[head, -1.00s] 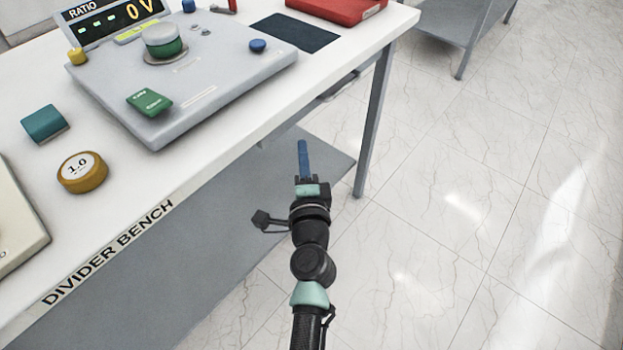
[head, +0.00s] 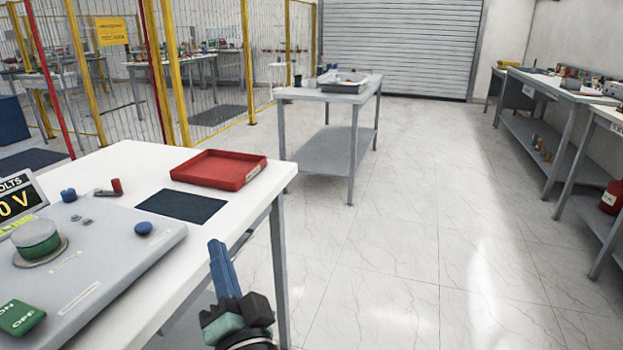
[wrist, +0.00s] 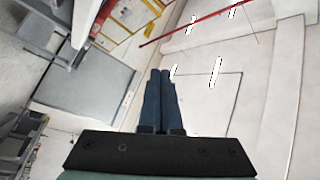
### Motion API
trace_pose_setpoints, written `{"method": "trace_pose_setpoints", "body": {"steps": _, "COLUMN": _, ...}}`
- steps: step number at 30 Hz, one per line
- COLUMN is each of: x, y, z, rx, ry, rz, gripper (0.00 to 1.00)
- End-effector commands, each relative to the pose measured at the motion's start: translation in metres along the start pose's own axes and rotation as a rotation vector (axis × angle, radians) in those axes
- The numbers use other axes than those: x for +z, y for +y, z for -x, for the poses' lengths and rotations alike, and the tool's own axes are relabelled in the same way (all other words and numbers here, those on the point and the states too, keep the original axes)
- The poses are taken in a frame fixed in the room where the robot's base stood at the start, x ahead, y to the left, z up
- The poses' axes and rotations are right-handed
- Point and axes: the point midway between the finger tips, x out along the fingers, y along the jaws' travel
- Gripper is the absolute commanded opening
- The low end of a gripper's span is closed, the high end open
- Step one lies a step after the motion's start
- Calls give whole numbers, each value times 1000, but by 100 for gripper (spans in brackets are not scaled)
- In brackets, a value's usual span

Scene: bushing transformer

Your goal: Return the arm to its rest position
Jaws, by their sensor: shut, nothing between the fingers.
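My gripper (head: 219,257) shows at the lower middle of the head view, its blue fingers together and pointing up, with nothing between them. It is beside the right edge of the white bench (head: 133,165), over or near the floor side; it touches nothing that I can see. In the wrist view the two blue fingers (wrist: 160,80) lie side by side with their tips close together. Most of my arm is below the head view's lower edge.
The bench holds a grey divider panel (head: 110,245), a dark mat (head: 181,205) and a red tray (head: 222,168). Another table (head: 325,97) stands farther back. Benches (head: 560,92) line the right side. A yellow-posted mesh fence (head: 160,70) is at back left. The floor between is clear.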

Motion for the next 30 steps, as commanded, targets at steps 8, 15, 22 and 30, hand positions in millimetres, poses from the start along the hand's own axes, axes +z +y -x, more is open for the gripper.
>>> {"method": "trace_pose_setpoints", "body": {"steps": 8, "x": -162, "y": -150, "z": 18, "rx": -50, "ry": 338, "rz": 704, "gripper": 0}}
{"method": "trace_pose_setpoints", "body": {"steps": 15, "x": -273, "y": -261, "z": 111, "rx": 113, "ry": 751, "rz": 1136, "gripper": 0}}
{"method": "trace_pose_setpoints", "body": {"steps": 22, "x": -319, "y": -321, "z": 77, "rx": 107, "ry": 709, "rz": 1116, "gripper": 0}}
{"method": "trace_pose_setpoints", "body": {"steps": 30, "x": -364, "y": -380, "z": 58, "rx": 105, "ry": 706, "rz": 1113, "gripper": 0}}
